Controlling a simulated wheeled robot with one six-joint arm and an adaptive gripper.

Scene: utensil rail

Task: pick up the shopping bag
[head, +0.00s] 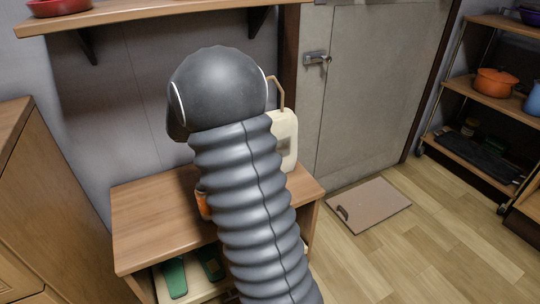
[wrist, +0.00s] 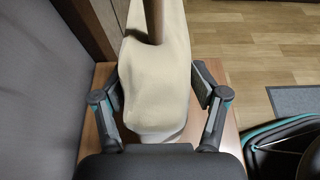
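The cream shopping bag (head: 286,139) with a brown handle stands on the wooden table (head: 145,222), partly hidden behind my arm in the head view. In the wrist view the bag (wrist: 155,85) fills the middle, with its handle (wrist: 156,20) rising toward the camera. My gripper (wrist: 158,72) is open, with one finger on each side of the bag. Narrow gaps seem to show between the fingers and the bag; contact is hard to tell. The head view hides my gripper behind the arm.
An orange item (head: 203,203) is on the table beside my arm. Green items (head: 175,278) lie on the shelf below. A wall shelf (head: 165,17) hangs above, and a grey door (head: 365,90) is behind. A wheeled rack (head: 468,95) stands at right; the floor between is mostly clear.

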